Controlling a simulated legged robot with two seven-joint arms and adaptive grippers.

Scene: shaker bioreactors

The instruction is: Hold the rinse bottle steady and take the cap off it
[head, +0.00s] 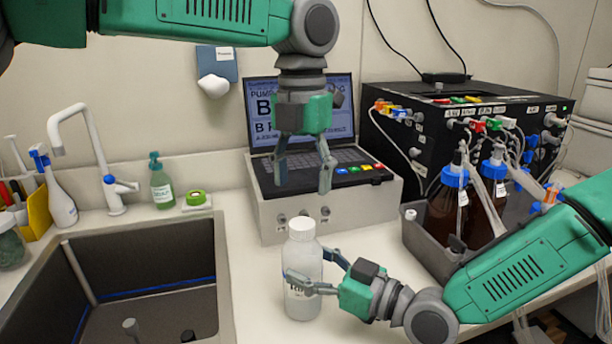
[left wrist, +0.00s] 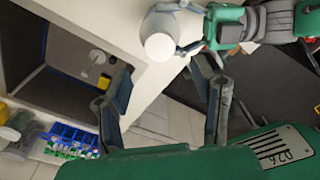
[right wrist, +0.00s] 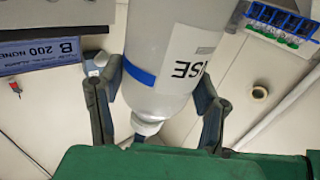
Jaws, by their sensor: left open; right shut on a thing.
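The rinse bottle (head: 303,270) is a white, translucent bottle standing upright on the counter between the sink and the laptop unit. Its white cap (head: 302,229) is on top; in the left wrist view the cap (left wrist: 158,46) shows from above. My right gripper (head: 312,270) is shut around the bottle's body from the right. In the right wrist view the bottle (right wrist: 165,70) fills the space between the fingers, with part of its label readable. My left gripper (head: 301,185) points down, open and empty, above the cap and apart from it.
The sink (head: 150,265) lies left of the bottle. The laptop (head: 310,150) on its white box stands behind it. A grey tray (head: 420,240) with brown bottles (head: 447,205) is at the right. A green soap bottle (head: 162,185) stands behind the sink. The counter just around the bottle is clear.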

